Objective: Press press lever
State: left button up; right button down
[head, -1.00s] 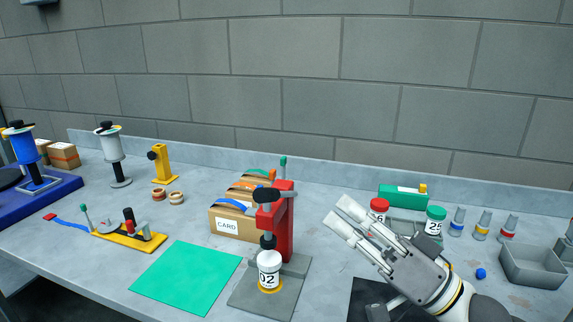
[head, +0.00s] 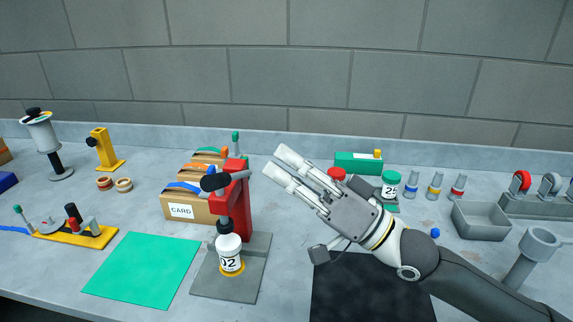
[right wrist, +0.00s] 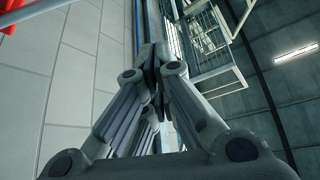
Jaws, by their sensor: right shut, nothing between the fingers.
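The red press (head: 240,205) stands on a grey base plate (head: 252,285) in the middle of the head view. Its lever (head: 214,182) has a dark grip and sticks out at the upper left of the press. A white jar (head: 229,250) marked 02 sits upright under the press on a yellow ring. My right gripper (head: 278,163) is shut and empty, to the right of the press top and apart from the lever as far as I can tell. In the right wrist view its fingers (right wrist: 153,65) meet, and a bit of red shows at the upper left corner. My left gripper is not in view.
Cardboard boxes (head: 202,208) with a CARD label stand just behind and left of the press. A green mat (head: 140,270) lies flat at left, a black mat (head: 365,295) at right. Jars and a grey bin (head: 480,222) stand farther right. A yellow fixture (head: 75,236) is at left.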

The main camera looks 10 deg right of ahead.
aim_at(232, 176)
jog(key=p+x, duration=0.4)
jog(key=x, duration=0.4)
pick_arm(q)
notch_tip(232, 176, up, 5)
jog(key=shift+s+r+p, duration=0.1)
jog(key=shift+p, duration=0.25)
pick_arm(e)
jog(key=f, duration=0.1)
jog(key=s+f, duration=0.1)
jog(key=a+f, duration=0.1)
jog(key=shift+s+f, duration=0.3)
jog(key=shift+s, duration=0.05)
